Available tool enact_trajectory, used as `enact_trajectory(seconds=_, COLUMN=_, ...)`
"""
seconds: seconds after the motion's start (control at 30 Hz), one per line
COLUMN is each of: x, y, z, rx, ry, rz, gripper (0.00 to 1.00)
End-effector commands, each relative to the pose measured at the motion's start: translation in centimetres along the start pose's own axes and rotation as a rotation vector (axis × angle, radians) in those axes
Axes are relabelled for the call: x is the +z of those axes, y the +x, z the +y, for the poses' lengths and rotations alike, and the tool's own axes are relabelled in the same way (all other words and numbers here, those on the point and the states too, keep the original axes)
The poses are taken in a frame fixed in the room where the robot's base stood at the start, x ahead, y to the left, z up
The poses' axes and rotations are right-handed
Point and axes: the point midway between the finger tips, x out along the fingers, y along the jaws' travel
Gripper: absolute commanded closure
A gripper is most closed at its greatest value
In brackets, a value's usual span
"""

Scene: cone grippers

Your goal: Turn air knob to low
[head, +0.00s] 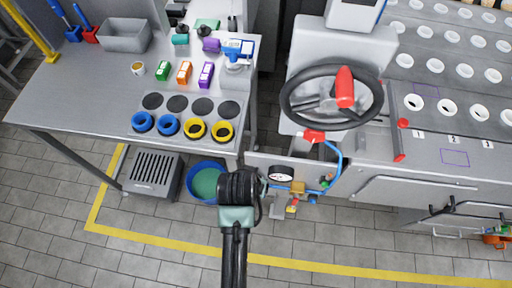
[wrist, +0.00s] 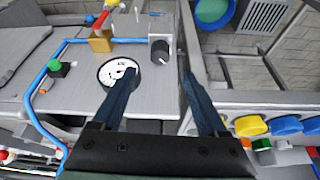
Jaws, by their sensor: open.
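In the wrist view a black round knob (wrist: 160,50), apparently the air knob, sits on a grey panel beside a round white dial gauge (wrist: 112,72). A pale mark shows on the knob, but its setting is too small to read. My gripper (wrist: 160,76) is open and empty, its two dark fingers pointing toward the panel. The knob lies ahead of the gap between the fingertips, apart from them. The left finger overlaps the gauge in the picture. In the head view my gripper (head: 242,187) is just left of the gauge (head: 281,174); I cannot make out the knob there.
A brass block (head: 298,188) with blue hose is right of the gauge. A steering wheel (head: 332,94) stands above. A table (head: 80,100) with coloured cups is at left; a blue bucket (head: 205,180) sits below it. The tiled floor in front is clear.

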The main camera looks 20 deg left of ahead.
Motion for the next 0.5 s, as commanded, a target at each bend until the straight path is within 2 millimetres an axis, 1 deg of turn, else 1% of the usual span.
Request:
enact_trajectory(seconds=0.03, x=0.1, y=1.0, z=0.0, rx=0.000, ry=-0.001, rz=-0.002, gripper=0.24)
enact_trajectory(seconds=0.3, x=0.0, y=5.6, z=0.0, rx=0.000, ry=0.001, rz=-0.001, gripper=0.24)
enact_trajectory(seconds=0.5, x=-0.1, y=8.0, z=0.0, rx=0.000, ry=0.000, rz=0.001, gripper=0.24)
